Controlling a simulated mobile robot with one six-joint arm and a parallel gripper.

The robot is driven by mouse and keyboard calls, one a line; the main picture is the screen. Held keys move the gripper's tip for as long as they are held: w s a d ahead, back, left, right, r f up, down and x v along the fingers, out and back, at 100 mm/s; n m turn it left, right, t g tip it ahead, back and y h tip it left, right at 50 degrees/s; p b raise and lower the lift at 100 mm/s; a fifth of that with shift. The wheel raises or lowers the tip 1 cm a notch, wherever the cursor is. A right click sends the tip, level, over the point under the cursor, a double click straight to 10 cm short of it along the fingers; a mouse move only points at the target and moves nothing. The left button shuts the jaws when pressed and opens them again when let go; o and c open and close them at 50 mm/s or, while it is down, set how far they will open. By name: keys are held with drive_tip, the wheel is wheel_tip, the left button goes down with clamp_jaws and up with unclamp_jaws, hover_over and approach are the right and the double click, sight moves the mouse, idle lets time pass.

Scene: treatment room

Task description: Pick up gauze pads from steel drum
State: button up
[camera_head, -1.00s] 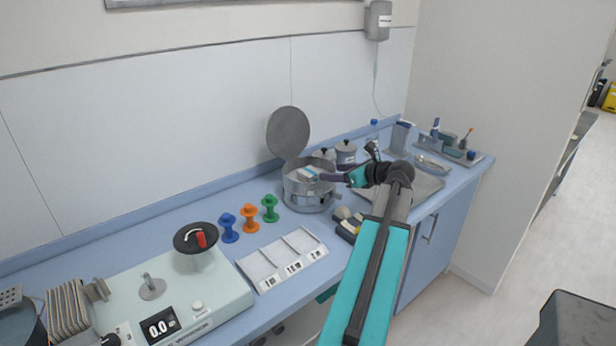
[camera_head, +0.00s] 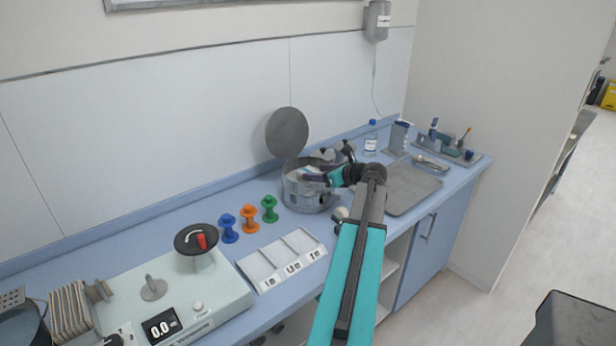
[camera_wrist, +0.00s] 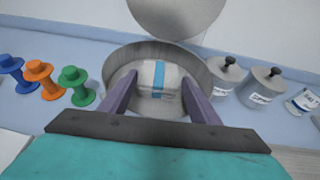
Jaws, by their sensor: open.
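The steel drum (camera_head: 308,197) stands on the blue counter with its round lid (camera_head: 287,132) raised at the back. The gauze pads (camera_wrist: 157,79) lie inside the drum as a white stack with a blue band, seen in the wrist view; in the head view they are mostly hidden by the drum and my arm. My gripper (camera_wrist: 157,92) is open over the drum's mouth, one purple finger on each side of the stack. I cannot tell whether the fingers touch it. The drum's rim also shows in the wrist view (camera_wrist: 113,62).
Blue, orange and green spools (camera_head: 249,218) stand left of the drum, with a compartment tray (camera_head: 283,259) and a scale (camera_head: 190,300) nearer. Lidded jars (camera_wrist: 262,86) stand close on the right. A steel tray (camera_head: 410,189) and a bottle (camera_head: 371,139) are farther right.

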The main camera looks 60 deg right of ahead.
sight(309, 172)
drive_tip(key=shift+w, duration=0.1)
drive_tip(key=shift+w+d+f+p, duration=0.15)
drive_tip(key=shift+w+f+p, duration=0.1)
drive_tip(key=shift+w+p, duration=0.3)
drive_tip(key=shift+p+x, duration=0.45)
drive_tip(key=shift+x, duration=1.45)
drive_tip(key=shift+f, duration=0.15)
drive_tip(key=c, duration=0.7)
drive_tip(key=shift+r+b, duration=1.05)
drive_tip(key=shift+r, duration=4)
